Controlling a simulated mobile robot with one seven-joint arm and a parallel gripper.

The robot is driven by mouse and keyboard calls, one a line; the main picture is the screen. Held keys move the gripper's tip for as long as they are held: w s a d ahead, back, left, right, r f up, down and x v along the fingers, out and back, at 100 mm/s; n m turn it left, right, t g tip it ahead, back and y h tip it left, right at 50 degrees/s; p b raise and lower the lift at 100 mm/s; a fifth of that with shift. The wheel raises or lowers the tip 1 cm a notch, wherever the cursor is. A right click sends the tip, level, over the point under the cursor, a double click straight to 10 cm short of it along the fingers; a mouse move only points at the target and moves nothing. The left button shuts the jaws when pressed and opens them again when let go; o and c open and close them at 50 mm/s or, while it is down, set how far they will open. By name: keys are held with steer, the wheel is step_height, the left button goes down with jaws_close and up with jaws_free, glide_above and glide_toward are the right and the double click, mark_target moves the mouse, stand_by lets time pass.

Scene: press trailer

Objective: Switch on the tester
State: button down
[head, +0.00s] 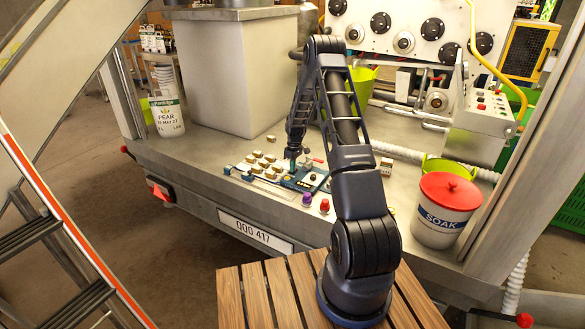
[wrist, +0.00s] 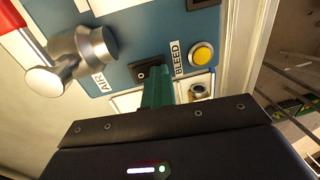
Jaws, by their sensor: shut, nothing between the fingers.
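The tester (head: 308,180) is a small blue panel on the trailer bed in the head view, partly hidden by my arm. In the wrist view its blue face (wrist: 130,50) carries the labels AIR and BLEED. A black rocker switch (wrist: 148,73) sits between the labels, with a yellow button (wrist: 201,54) beside BLEED and a metal valve handle (wrist: 88,50) near AIR. My gripper (wrist: 157,80) is shut and empty, its green fingertips right at the switch's lower edge. I cannot tell if they touch it. In the head view my gripper (head: 292,160) is over the tester's left part.
Several small labelled blocks (head: 258,160) lie left of the tester. A purple-topped bottle (head: 307,199) and a red-topped one (head: 324,206) stand in front. A SOAK bucket (head: 446,220) with a red lid is at right. A large grey bin (head: 232,80) stands behind.

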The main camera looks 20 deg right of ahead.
mark_target(296, 169)
steer(key=shift+w+d+r, duration=0.1)
steer(key=shift+w+d, duration=0.4)
steer(key=shift+d, duration=0.05)
step_height(296, 169, up, 14)
steer(key=w+d, duration=0.1)
stand_by(0.5)
steer(key=shift+s+a, duration=0.45)
steer(key=f, duration=0.9)
steer(key=s+a+f, duration=0.1)
steer(key=f, duration=0.4)
steer(key=shift+s+a, duration=0.1)
